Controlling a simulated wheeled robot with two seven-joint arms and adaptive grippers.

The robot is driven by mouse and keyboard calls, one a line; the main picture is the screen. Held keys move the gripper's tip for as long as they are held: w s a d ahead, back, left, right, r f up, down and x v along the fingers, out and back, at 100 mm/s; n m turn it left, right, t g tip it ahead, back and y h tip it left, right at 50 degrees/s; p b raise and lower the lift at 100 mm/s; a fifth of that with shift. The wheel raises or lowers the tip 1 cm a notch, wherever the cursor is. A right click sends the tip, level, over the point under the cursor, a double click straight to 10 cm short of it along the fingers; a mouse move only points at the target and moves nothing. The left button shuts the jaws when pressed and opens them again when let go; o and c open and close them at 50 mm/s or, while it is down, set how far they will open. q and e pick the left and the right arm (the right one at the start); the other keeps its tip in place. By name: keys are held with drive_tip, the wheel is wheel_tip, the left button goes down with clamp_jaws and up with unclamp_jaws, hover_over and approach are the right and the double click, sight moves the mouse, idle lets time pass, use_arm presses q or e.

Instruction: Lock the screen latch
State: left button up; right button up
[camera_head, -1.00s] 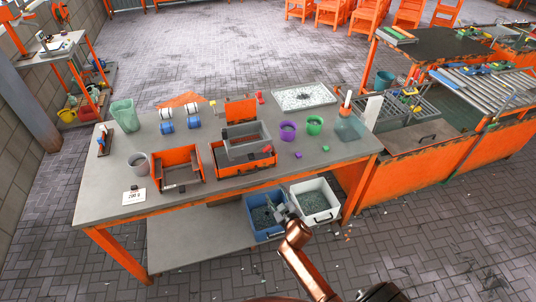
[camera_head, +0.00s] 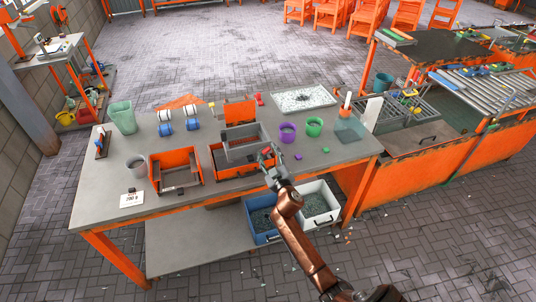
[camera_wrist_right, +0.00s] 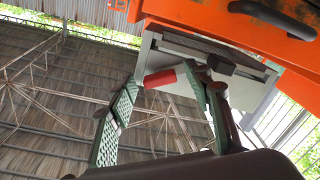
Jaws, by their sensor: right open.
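The screen unit stands on the grey table: a grey tray-like screen (camera_head: 243,150) sits over an orange box (camera_head: 228,168). My right gripper (camera_head: 267,153) is at the right front corner of the screen, open and empty. In the right wrist view its two green-padded fingers (camera_wrist_right: 160,88) are spread apart, pointing at the grey screen frame (camera_wrist_right: 262,92). A red cylinder (camera_wrist_right: 160,78) shows between the fingertips; I cannot tell whether it is the latch or touches them. The orange box with a dark handle (camera_wrist_right: 272,18) is at the top right there. My left gripper is not in view.
Another orange box (camera_head: 176,170) stands to the left. Purple (camera_head: 287,132) and green (camera_head: 314,126) cups stand to the right. Blue (camera_head: 262,222) and white (camera_head: 318,208) bins are below the table's front edge.

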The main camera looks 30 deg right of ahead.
drive_tip(key=c, duration=1.1)
drive_tip(key=shift+c, duration=0.2)
drive_tip(key=n, duration=1.1)
drive_tip(key=shift+p, duration=0.4)
drive_tip(key=shift+n, duration=0.5)
drive_tip(key=o, duration=1.1)
drive_tip(key=shift+o, duration=0.2)
